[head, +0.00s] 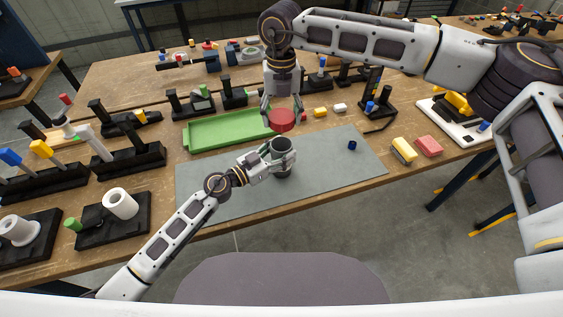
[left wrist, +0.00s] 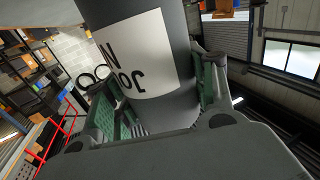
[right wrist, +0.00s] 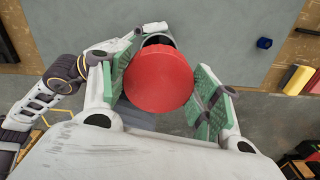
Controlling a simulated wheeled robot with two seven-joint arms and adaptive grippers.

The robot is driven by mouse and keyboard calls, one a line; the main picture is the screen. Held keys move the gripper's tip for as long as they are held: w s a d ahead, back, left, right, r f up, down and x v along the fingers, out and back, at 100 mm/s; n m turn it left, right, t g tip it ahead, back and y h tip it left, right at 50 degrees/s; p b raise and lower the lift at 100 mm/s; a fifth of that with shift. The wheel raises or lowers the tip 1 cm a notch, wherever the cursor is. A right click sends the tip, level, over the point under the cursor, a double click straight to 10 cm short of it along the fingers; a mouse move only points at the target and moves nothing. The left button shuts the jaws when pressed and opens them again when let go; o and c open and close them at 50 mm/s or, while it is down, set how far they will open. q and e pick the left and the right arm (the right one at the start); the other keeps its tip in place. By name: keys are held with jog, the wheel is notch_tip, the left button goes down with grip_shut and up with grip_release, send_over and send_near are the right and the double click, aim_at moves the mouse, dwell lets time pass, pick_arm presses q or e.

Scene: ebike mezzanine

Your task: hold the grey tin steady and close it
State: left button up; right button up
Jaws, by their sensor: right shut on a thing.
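The grey tin (head: 281,170) stands upright on the grey mat, its dark open top showing. My left gripper (head: 283,158) is shut around its side. In the left wrist view the tin (left wrist: 178,45), with a white label, fills the space between the green pads. My right gripper (head: 282,112) points down above the tin and is shut on a round red lid (head: 282,122). The lid is apart from the tin. In the right wrist view the lid (right wrist: 158,82) covers most of the tin, leaving part of its dark opening visible at the top.
The grey mat (head: 335,165) is mostly clear, with a small dark blue piece (head: 352,145) on it. A green tray (head: 225,132) lies behind the tin. Yellow (head: 404,150) and red (head: 429,146) blocks lie right of the mat. Black fixtures (head: 130,160) stand at the left.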

pick_arm(q)
jog(key=c, duration=0.7)
jog(key=shift+c, duration=0.2)
pick_arm(e)
jog(key=shift+f, duration=2.5)
jog(key=shift+f, duration=0.15)
jog(key=shift+f, duration=0.75)
jog(key=shift+f, duration=0.55)
pick_arm(q)
grip_shut()
